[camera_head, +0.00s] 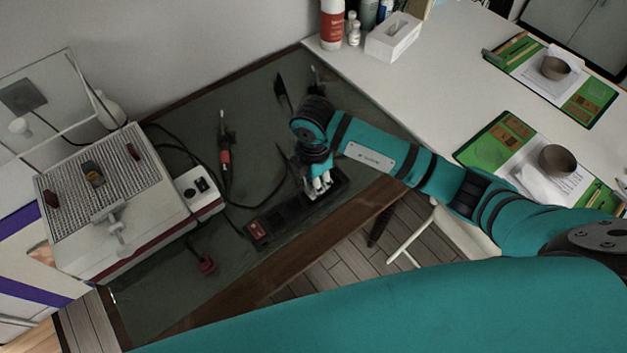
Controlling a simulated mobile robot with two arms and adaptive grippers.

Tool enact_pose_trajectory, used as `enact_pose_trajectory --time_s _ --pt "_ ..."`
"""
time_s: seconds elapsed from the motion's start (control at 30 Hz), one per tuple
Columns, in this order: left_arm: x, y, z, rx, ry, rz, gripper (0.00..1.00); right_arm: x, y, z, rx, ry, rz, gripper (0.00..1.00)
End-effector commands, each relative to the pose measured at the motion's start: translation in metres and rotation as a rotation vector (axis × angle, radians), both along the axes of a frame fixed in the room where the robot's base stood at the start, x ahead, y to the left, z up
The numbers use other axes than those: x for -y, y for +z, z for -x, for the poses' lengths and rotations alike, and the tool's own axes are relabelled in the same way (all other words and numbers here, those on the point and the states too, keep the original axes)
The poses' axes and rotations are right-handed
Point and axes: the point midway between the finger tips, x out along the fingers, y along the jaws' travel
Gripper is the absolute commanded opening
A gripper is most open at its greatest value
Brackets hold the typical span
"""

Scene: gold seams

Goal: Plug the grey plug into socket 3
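A dark power strip (283,218) lies on the green mat, with a red switch (257,230) at its near-left end. My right gripper (320,187) points down over the far-right part of the strip. Pale grey fingertips or a pale piece show there; I cannot tell whether this is the grey plug or whether the fingers are shut. The gripper covers some sockets, and socket numbers are unreadable. A dark cord runs from the left toward the gripper. A red plug (206,265) lies on the mat, left of the strip. My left gripper is not in view.
A white machine with a ribbed top (108,180) stands at the left. A red-handled tool (224,157) and cords lie on the mat (165,308). A wooden edge (270,270) borders the mat in front. A white table with bowls and a tissue box (393,38) is at the right.

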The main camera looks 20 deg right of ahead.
Motion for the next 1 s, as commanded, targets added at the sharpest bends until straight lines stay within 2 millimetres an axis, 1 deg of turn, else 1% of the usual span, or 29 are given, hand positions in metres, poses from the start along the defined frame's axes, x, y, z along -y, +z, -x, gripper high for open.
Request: enact_pose_trajectory --time_s 0.67,0.7,0.9,1.0 --pt "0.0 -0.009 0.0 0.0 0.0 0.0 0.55 0.0 -0.012 0.0 0.0 0.0 0.0 0.0" --pt "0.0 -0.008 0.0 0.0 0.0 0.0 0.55 0.0 -0.012 0.0 0.0 0.0 0.0 0.24" --pt "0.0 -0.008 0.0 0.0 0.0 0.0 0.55 0.0 -0.012 0.0 0.0 0.0 0.0 0.48" --pt "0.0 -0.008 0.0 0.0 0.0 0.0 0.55 0.0 -0.012 0.0 0.0 0.0 0.0 0.48"
